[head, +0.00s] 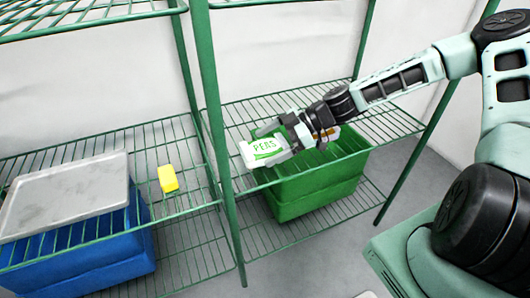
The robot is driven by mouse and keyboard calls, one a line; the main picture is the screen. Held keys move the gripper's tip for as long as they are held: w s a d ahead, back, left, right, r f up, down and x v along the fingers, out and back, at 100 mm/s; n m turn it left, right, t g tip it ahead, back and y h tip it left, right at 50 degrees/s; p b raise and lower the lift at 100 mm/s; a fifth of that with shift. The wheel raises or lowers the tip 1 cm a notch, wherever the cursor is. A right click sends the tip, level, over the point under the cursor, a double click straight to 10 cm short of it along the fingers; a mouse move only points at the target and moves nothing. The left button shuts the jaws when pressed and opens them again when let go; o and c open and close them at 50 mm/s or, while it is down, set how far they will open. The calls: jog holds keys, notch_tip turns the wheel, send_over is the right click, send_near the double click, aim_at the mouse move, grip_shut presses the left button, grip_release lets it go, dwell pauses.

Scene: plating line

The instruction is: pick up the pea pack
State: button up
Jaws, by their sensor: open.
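The gripper covers part of the pack's right end. I cannot tell whether the fingers touch it.
A green post (212,105) rises just left of the pack.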

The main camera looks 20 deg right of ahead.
jog(key=shift+c, duration=0.2)
jog(key=c, duration=1.3)
jog(key=shift+r, duration=0.15)
